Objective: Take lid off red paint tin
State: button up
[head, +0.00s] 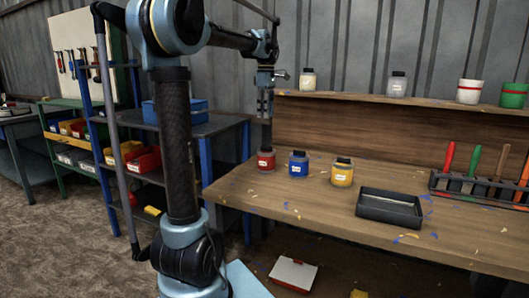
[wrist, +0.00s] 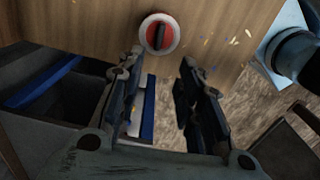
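The red paint tin (head: 266,162) stands upright at the left end of the wooden workbench (head: 310,200), with a dark piece on its top. In the wrist view the tin (wrist: 149,38) shows from above as a pale rim around a red disc, with a dark bar (wrist: 158,38) across it. My gripper (head: 265,112) points down above the tin, apart from it. In the wrist view my gripper (wrist: 160,62) is open, its two fingers spread with nothing between them; the tin lies beyond the fingertips.
A blue tin (head: 298,164) and a yellow tin (head: 342,172) stand right of the red one. A black tray (head: 389,208) and a tool rack (head: 480,188) are further right. A shelf (head: 400,101) with several containers runs behind. Blue-framed shelving (head: 245,150) stands close on the left.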

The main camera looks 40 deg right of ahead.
send_over(265, 146)
notch_tip(265, 146, down, 9)
jog(key=shift+w+d+f, duration=0.1)
jog(key=shift+d+f, duration=0.05)
jog(key=shift+f, duration=0.05)
jog(key=shift+d+f, duration=0.2)
jog(key=shift+f, duration=2.4)
grip_shut()
